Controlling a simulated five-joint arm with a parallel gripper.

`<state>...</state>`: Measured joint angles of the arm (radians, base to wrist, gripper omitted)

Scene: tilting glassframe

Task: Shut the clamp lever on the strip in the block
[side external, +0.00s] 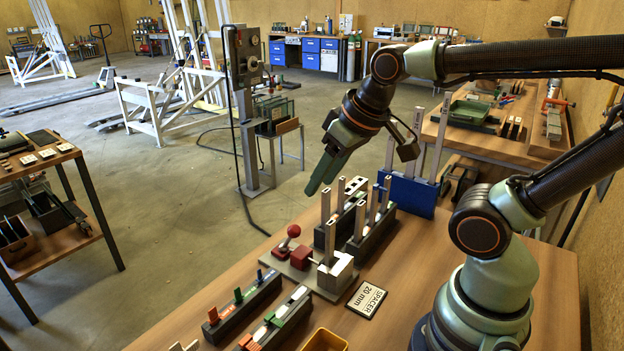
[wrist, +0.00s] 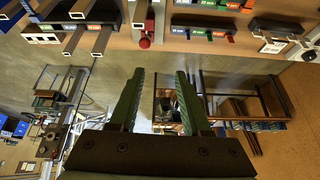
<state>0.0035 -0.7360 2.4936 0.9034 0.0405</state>
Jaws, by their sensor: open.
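The clamp lever's red ball knob (side external: 294,231) stands raised above a grey baseplate (side external: 322,290), beside a red clamp body (side external: 301,258). It also shows near the top of the wrist view (wrist: 145,42). A pale metal block (side external: 337,273) sits right of the red body. An upright metal strip (side external: 327,232) appears to stand in or just behind the block; its lower end is unclear. My gripper (side external: 314,188) is open and empty, above and behind the clamp, not touching it. Its two fingers also show in the wrist view (wrist: 160,74), with the floor between them.
Dark racks with upright metal bars (side external: 372,225) stand close behind the clamp. Racks with coloured tabs (side external: 241,305) lie in front. A spacer card (side external: 367,299) lies to the right and a yellow bin (side external: 325,341) at the front edge. Air around my gripper is open.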

